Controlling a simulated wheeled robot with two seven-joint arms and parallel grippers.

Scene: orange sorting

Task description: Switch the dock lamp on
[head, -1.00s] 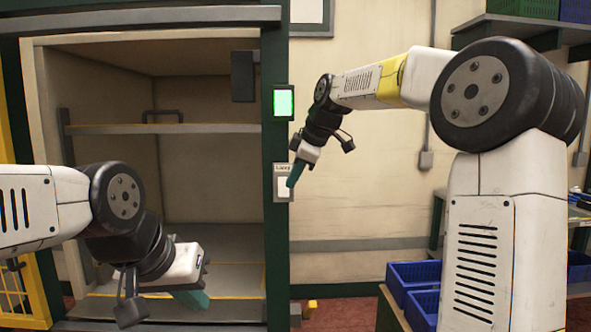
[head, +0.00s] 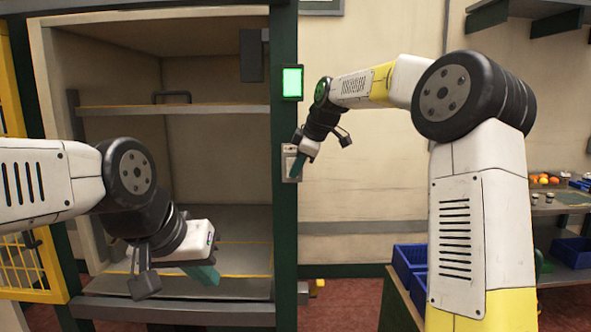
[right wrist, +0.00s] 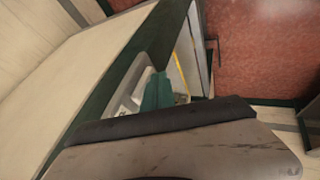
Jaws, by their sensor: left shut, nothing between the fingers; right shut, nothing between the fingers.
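The lamp switch (head: 287,160) is a pale plate on the dark green post right of the open cabinet in the head view. My right gripper (head: 297,169) is shut, its teal fingers pointing down in front of the switch and hiding part of it. In the right wrist view the teal fingers (right wrist: 157,92) lie against or very near the pale switch plate (right wrist: 133,92); I cannot tell whether they touch. A lit green panel (head: 292,83) is higher on the post. My left gripper (head: 205,275) is shut and empty, low in front of the cabinet.
The open cabinet has a shelf (head: 180,108) with a handle. A yellow mesh door (head: 30,265) stands at the left. Blue crates (head: 410,262) stand right of the post. Shelving with oranges (head: 545,180) is at the far right.

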